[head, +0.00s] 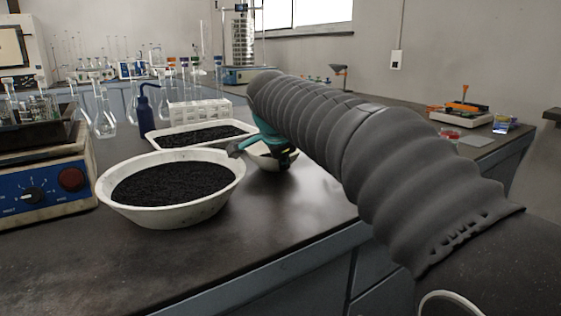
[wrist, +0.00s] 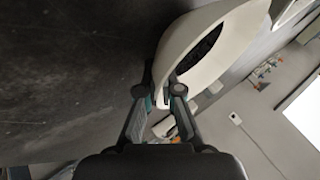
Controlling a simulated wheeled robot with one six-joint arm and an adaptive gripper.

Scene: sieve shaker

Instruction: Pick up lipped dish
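A wide, round white dish (head: 170,214) with a flared rim, filled with black granules, stands on the dark bench in the head view; it looks like the lipped dish. My gripper (head: 262,152) is at its right side, with one finger close to the right rim. In the wrist view, the rim of a white dish with dark contents (wrist: 181,50) comes down to my open fingertips (wrist: 166,90). I cannot tell whether they touch it. A smaller white dish (head: 264,161) is partly hidden behind my gripper.
A rectangular white tray (head: 163,142) of black granules lies just behind. A blue bottle (head: 145,112), a white rack (head: 200,114) and glass flasks (head: 103,118) stand farther back. A blue-panelled device (head: 50,192) is at left. The bench front is clear.

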